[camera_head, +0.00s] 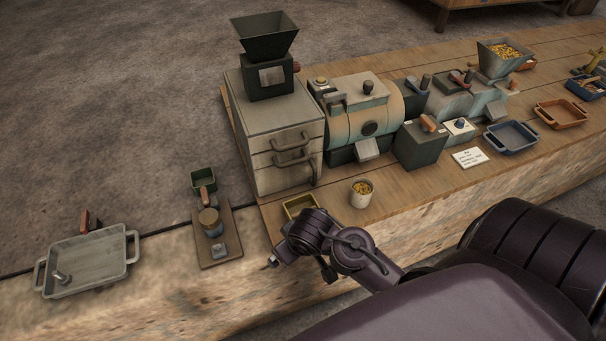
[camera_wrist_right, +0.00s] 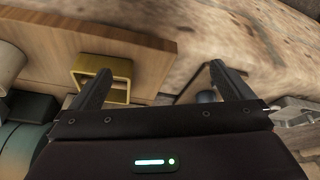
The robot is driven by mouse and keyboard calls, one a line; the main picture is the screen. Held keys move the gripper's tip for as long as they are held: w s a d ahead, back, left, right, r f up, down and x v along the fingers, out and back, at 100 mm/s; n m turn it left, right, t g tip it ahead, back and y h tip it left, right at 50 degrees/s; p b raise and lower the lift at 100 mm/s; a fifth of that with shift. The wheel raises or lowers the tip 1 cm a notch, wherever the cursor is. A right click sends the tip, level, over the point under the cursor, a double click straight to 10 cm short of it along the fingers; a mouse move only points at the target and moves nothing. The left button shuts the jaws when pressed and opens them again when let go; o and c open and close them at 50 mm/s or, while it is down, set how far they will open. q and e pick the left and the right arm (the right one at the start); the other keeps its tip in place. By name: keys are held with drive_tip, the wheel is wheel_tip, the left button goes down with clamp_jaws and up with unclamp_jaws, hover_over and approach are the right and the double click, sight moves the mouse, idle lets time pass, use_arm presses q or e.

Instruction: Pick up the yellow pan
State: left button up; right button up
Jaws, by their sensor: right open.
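The yellow pan (camera_head: 299,204) is small and rectangular. In the head view it sits on the wooden bench top in front of the drawer cabinet, its near side partly hidden by my right arm. The yellow pan also shows in the right wrist view (camera_wrist_right: 101,64), upper left, beside and partly behind the left finger. My left gripper is not in view.
A cup of yellow bits (camera_head: 361,194) stands right of the pan. The drawer cabinet (camera_head: 277,140) rises behind it. A small board (camera_head: 221,255) with a jar lies to the left, and a grey two-handled tray (camera_head: 88,262) is farther left.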

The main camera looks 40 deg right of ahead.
drive_tip(key=shift+m+t, duration=0.4)
drive_tip(key=shift+m, duration=0.3)
drive_tip(key=w+d, duration=0.2)
drive_tip(key=w, duration=0.1)
drive_tip(key=w+d+r, duration=0.1)
drive_tip(key=w, duration=0.1)
drive_tip(key=shift+d+p, duration=0.25)
drive_tip(key=shift+p, duration=0.1)
drive_tip(key=d+m, duration=0.1)
drive_tip(key=d, duration=0.1)
drive_tip(key=w+d+m, duration=0.1)
drive_tip(key=d, duration=0.2)
drive_tip(key=shift+w+d+r+h, duration=0.2)
drive_tip(key=shift+h, duration=0.2)
drive_tip(key=b+x, duration=0.3)
drive_tip(key=x, duration=0.4)
drive_tip(key=shift+b, duration=0.3)
drive_tip(key=c, duration=0.9)
